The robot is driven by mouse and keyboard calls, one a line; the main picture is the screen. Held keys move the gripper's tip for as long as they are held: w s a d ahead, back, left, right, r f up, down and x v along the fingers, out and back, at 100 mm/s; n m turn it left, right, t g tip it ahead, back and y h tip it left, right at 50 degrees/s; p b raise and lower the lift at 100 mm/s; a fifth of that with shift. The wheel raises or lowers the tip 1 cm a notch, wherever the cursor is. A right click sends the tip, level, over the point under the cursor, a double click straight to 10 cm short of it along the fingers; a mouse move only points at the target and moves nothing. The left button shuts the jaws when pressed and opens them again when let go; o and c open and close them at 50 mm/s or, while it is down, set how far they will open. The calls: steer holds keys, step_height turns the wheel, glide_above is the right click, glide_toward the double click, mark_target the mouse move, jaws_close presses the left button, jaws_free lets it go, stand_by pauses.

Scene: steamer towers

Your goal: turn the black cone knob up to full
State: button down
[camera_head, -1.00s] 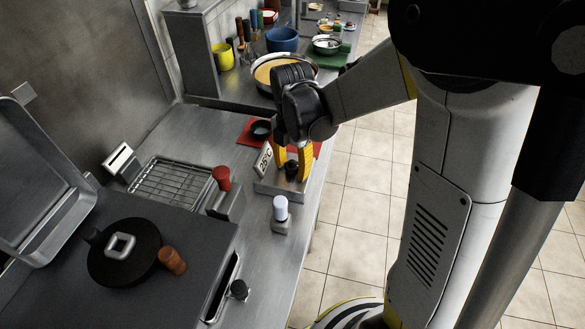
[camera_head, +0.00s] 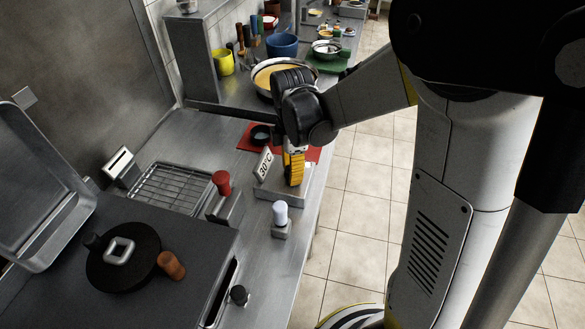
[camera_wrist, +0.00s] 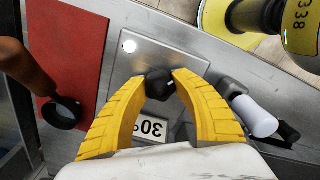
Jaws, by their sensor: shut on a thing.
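The black cone knob (camera_wrist: 159,84) sits on a grey metal control box (camera_wrist: 150,45). In the wrist view my gripper (camera_wrist: 159,88) has its two yellow fingers closed around the knob, one on each side. In the head view my gripper (camera_head: 292,172) stands over the box (camera_head: 292,196), and its fingers hide the knob there. A tilted white display on the box reads 30°C (camera_head: 265,164). It also shows upside down in the wrist view (camera_wrist: 152,128).
A white-capped knob (camera_head: 280,212) and a red-capped one (camera_head: 222,183) stand nearby on the counter. A wire rack (camera_head: 172,186) lies left. A pan (camera_head: 262,82) stands farther back.

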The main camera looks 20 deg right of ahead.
steer(key=m, duration=0.6)
steer(key=shift+f+m, duration=0.1)
steer(key=shift+m, duration=0.3)
steer(key=m, duration=0.7)
steer(key=shift+s, duration=0.1)
steer(key=c, duration=1.2)
jaws_free()
steer(key=shift+c, duration=0.2)
